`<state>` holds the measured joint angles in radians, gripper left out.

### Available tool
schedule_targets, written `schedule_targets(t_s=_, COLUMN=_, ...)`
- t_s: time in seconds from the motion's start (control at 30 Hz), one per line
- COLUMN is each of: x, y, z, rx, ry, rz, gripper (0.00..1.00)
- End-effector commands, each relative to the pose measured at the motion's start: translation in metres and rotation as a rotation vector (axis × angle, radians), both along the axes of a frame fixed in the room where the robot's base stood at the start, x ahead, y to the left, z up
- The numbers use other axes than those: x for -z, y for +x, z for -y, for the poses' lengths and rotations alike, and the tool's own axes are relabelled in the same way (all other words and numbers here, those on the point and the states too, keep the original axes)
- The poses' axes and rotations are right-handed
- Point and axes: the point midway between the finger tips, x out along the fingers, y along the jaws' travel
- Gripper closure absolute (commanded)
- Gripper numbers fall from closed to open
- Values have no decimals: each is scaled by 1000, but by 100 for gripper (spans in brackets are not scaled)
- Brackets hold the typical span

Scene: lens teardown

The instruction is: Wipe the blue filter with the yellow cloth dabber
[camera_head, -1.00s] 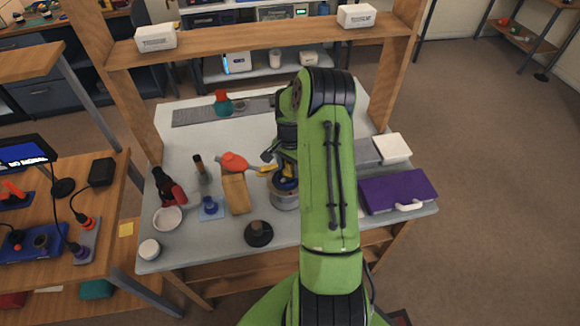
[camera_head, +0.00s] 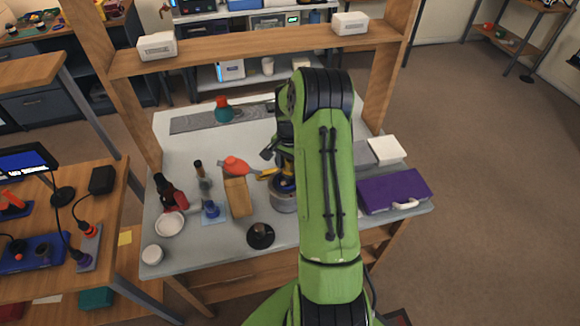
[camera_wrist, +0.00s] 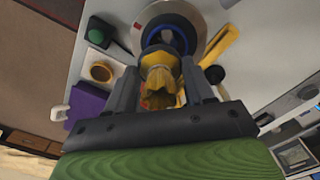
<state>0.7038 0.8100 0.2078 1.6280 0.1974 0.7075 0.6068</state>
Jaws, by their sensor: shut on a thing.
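In the wrist view my gripper (camera_wrist: 160,88) is shut on the yellow cloth dabber (camera_wrist: 160,76), which sits between the two dark fingers. The dabber's far end points toward the blue filter (camera_wrist: 178,36), seen as a blue ring inside a round grey holder (camera_wrist: 196,14). The dabber overlaps the ring in this view, and I cannot tell whether they touch. In the head view the grey holder (camera_head: 283,204) stands on the white bench, partly behind my green arm.
A yellow-handled tool (camera_wrist: 221,43) lies close beside the holder. A wooden block (camera_head: 238,196), an orange bulb (camera_head: 236,165) and a black round base with a knob (camera_head: 260,235) stand left of it. A purple case (camera_head: 393,189) lies to the right. A wooden shelf (camera_head: 260,42) spans the back.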

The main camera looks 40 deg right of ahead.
Motion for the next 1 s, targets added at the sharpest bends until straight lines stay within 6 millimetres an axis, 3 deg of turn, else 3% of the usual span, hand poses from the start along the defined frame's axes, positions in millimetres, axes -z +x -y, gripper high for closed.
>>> schedule_targets(t_s=0.4, x=-37, y=0, z=-2, rx=-8, ry=0, rz=0, gripper=80)
schedule_targets(t_s=1.0, x=-37, y=0, z=-2, rx=-10, ry=0, rz=0, gripper=80)
